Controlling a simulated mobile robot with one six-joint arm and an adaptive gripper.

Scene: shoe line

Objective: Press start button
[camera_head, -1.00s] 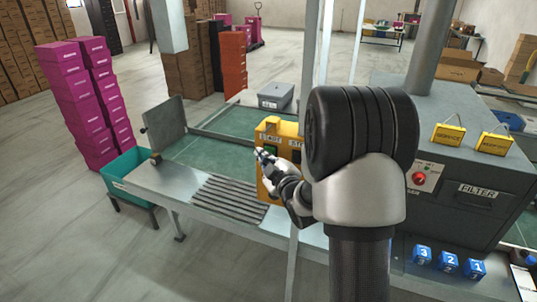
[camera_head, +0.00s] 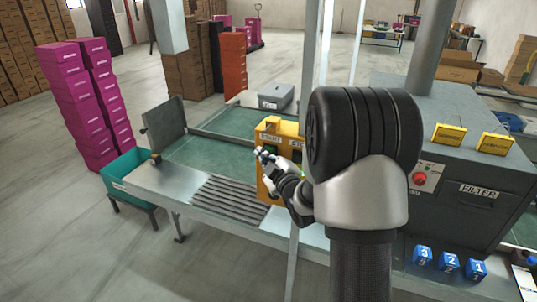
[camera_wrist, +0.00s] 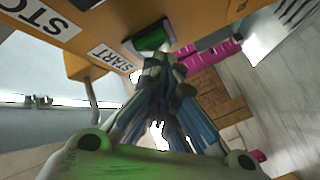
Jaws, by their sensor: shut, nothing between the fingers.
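The yellow control box (camera_head: 268,131) stands at the near side of the conveyor, with START and STOP labels. The green start button (camera_wrist: 152,38) shows in the wrist view beside the START label (camera_wrist: 113,58). My gripper (camera_head: 262,153) is shut and empty in front of the box, below the START label. In the wrist view the fingertips (camera_wrist: 162,60) are right at the lower edge of the green button; I cannot tell whether they touch it. The STOP label (camera_wrist: 48,17) is at the upper left there, and the stop button is mostly out of view.
The green conveyor belt (camera_head: 205,155) runs behind the box. A grey machine (camera_head: 465,165) with a red knob (camera_head: 420,179) stands at the right. Blue numbered blocks (camera_head: 449,261) sit at the lower right. A teal bin (camera_head: 125,178) and pink boxes (camera_head: 85,100) are at the left.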

